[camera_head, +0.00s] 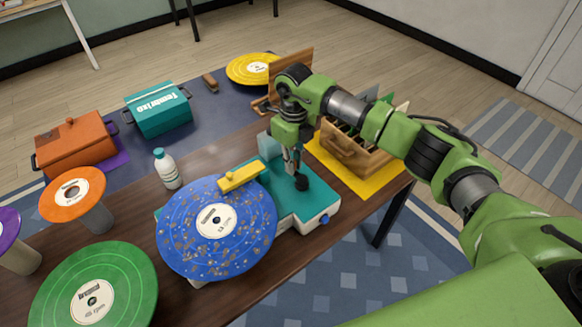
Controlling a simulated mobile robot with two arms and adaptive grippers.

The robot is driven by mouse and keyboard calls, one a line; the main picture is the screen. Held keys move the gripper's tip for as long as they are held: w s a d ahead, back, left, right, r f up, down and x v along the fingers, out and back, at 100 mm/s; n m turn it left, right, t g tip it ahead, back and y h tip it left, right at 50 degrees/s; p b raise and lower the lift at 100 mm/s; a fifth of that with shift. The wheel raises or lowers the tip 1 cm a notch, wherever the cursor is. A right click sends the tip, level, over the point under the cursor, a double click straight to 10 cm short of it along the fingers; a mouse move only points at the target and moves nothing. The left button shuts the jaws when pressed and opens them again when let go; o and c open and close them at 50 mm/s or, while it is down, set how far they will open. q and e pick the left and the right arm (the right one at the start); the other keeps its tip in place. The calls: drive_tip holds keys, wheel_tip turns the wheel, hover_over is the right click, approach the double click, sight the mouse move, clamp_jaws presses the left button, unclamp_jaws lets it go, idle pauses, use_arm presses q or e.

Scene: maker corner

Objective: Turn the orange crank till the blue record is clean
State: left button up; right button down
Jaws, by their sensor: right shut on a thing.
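The blue record (180,238) lies flat on a teal record-cleaning machine (318,204), with many brown specks of dirt over its surface. A yellow arm (240,177) reaches over the record's upper edge. My right gripper (297,174) points down at the right part of the machine, above its teal top. It is shut on the crank, which the fingers hide almost wholly; I see no orange there, only a dark round piece under the fingertips. My left gripper is not in view.
A white bottle (166,169) stands left of the machine. Green (125,275) and orange (60,205) records sit farther left. Behind are an orange box (75,148), a teal box (160,112) and a yellow record (245,75). A wooden crate (350,158) stands right of my gripper.

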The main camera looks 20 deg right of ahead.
drive_tip(key=m, duration=0.1)
drive_tip(key=d+m, duration=0.1)
drive_tip(key=m, duration=0.1)
drive_tip(key=shift+w+b, duration=0.2)
drive_tip(key=shift+b, duration=0.1)
drive_tip(key=m, duration=0.1)
drive_tip(key=d+m, duration=0.1)
drive_tip(key=shift+r+m, duration=0.1)
drive_tip(key=shift+m, duration=0.2)
drive_tip(key=m, duration=0.1)
drive_tip(key=d+m, duration=0.1)
drive_tip(key=shift+s+m, duration=0.1)
drive_tip(key=shift+m, duration=0.3)
drive_tip(key=m, duration=0.2)
drive_tip(key=shift+s+d+m, duration=0.25)
drive_tip(key=shift+d+m, duration=0.1)
drive_tip(key=shift+m, duration=0.05)
drive_tip(key=m, duration=0.2)
drive_tip(key=shift+s+d+m+p, duration=0.3)
drive_tip(key=shift+d+p, duration=0.05)
drive_tip(key=m, duration=0.2)
drive_tip(key=s+m+p, duration=0.1)
drive_tip(key=shift+d+m, duration=0.3)
drive_tip(key=m, duration=0.2)
drive_tip(key=s+m+p, duration=0.1)
drive_tip(key=m, duration=0.1)
drive_tip(key=shift+s+d, duration=0.15)
drive_tip(key=shift+s+m+p, duration=0.3)
drive_tip(key=shift+m+p, duration=0.05)
drive_tip(key=shift+m, duration=0.55)
